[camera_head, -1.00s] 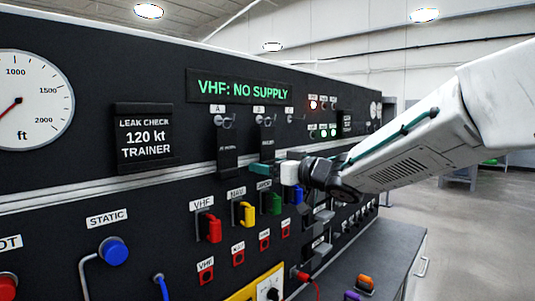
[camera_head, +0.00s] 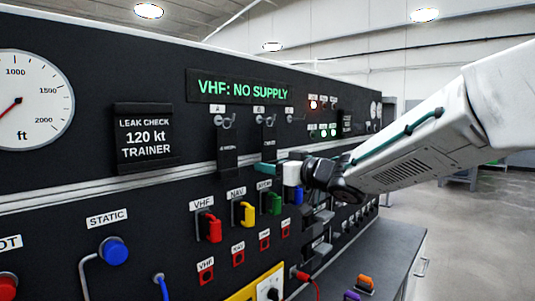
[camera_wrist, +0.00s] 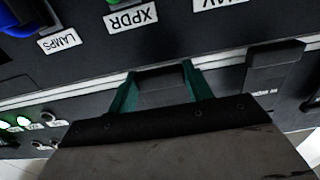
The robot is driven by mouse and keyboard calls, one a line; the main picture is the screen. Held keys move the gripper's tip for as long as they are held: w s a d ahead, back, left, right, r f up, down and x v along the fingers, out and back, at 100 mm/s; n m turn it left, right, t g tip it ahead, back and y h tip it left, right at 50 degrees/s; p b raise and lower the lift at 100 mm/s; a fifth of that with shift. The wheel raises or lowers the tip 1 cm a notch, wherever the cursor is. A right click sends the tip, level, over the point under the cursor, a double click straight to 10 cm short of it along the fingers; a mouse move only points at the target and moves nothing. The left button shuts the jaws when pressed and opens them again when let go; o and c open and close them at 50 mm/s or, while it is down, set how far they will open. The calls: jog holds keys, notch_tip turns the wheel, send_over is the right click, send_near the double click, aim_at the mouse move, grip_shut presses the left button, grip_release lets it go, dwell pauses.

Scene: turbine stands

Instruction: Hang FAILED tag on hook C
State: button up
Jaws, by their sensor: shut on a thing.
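Three hooks are on the black panel under the green display: hook A (camera_head: 226,121), hook B (camera_head: 268,121) and hook C (camera_head: 290,117). A dark tag (camera_head: 228,160) hangs below hook A. Another dark tag (camera_head: 268,140) is upright at hook B; whether it still bears on that hook I cannot tell. My gripper (camera_head: 266,168), with teal fingers, is at this tag's lower end. In the wrist view my gripper (camera_wrist: 162,88) is shut on the dark tag (camera_wrist: 160,78). Its wording is not readable, so I cannot tell whether it says FAILED. Hook C looks empty.
Below the hooks run a light rail and coloured plugs, including a red one (camera_head: 212,227) and a yellow one (camera_head: 246,214). Lit indicators (camera_head: 322,132) and switches are right of hook C. A grey bench (camera_head: 385,250) projects at the lower right.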

jog(key=shift+s+d, duration=0.3)
jog(key=shift+v, duration=1.25)
